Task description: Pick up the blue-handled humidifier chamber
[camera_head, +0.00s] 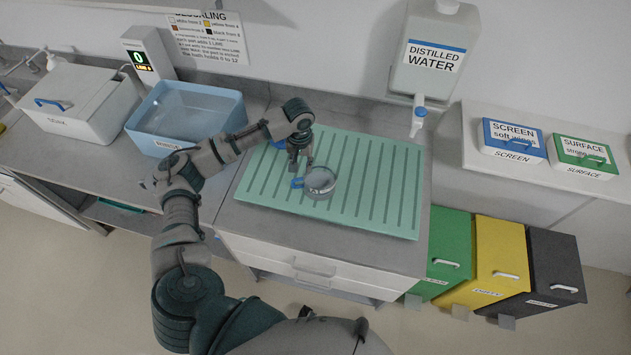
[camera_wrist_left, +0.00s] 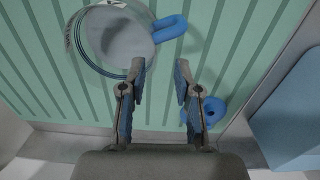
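The humidifier chamber (camera_head: 321,184) is a round, clear-grey vessel with a blue loop handle (camera_head: 297,183) on its left side. It sits on the green ribbed drain mat (camera_head: 400,215). My left gripper (camera_head: 300,167) points down beside the chamber, near its handle. In the left wrist view the fingers (camera_wrist_left: 161,66) are apart with bare mat between them. There the chamber (camera_wrist_left: 118,38) and its handle (camera_wrist_left: 170,30) lie just beyond the fingertips. The gripper holds nothing. My right gripper does not show.
Another blue item (camera_head: 278,144) lies on the mat behind my left gripper; it also shows in the left wrist view (camera_wrist_left: 210,113). A blue rinse tub (camera_head: 150,140) stands left, a distilled water container (camera_head: 400,75) behind. The mat's right side is clear.

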